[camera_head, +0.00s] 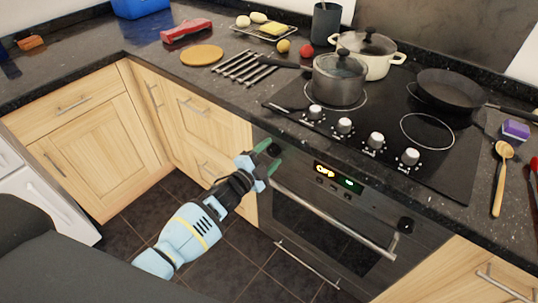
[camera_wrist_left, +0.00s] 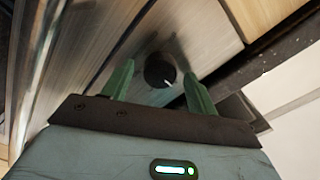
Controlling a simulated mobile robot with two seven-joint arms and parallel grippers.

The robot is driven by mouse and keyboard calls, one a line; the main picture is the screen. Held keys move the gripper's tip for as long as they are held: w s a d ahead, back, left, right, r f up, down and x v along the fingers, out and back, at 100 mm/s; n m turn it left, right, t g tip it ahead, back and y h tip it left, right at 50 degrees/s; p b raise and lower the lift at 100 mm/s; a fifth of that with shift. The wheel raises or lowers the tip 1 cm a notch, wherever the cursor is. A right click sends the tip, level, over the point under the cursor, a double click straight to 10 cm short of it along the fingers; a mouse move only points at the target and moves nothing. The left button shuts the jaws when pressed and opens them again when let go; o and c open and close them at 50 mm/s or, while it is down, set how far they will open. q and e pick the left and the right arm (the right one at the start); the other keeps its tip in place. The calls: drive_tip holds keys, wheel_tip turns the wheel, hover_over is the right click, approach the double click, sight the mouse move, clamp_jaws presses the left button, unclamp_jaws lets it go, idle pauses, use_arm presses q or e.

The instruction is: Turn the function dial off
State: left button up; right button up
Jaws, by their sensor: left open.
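A round black dial (camera_head: 274,150) with a white mark is on the left end of the oven's front panel. It also shows in the left wrist view (camera_wrist_left: 158,72), with its white mark pointing to the lower right. A second black dial (camera_head: 405,225) is at the panel's right end. I see no label telling which is the function dial. My left gripper (camera_head: 267,158) is open at the left dial. In the left wrist view its green fingers (camera_wrist_left: 159,80) lie on either side of the dial; contact cannot be told. My right gripper is not in view.
The lit display (camera_head: 338,179) is between the dials, above the oven door handle (camera_head: 335,222). Several silver hob knobs (camera_head: 376,141) stand above on the cooktop. A pot (camera_head: 339,80), a white pot and a black pan (camera_head: 449,91) are on the hob. Wooden cabinets are left of the oven.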

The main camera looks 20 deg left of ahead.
use_arm(q)
drive_tip(key=shift+s, duration=0.1)
drive_tip(key=v, duration=0.7)
drive_tip(key=shift+s+a+p, duration=0.15)
drive_tip(key=shift+s+p, duration=0.15)
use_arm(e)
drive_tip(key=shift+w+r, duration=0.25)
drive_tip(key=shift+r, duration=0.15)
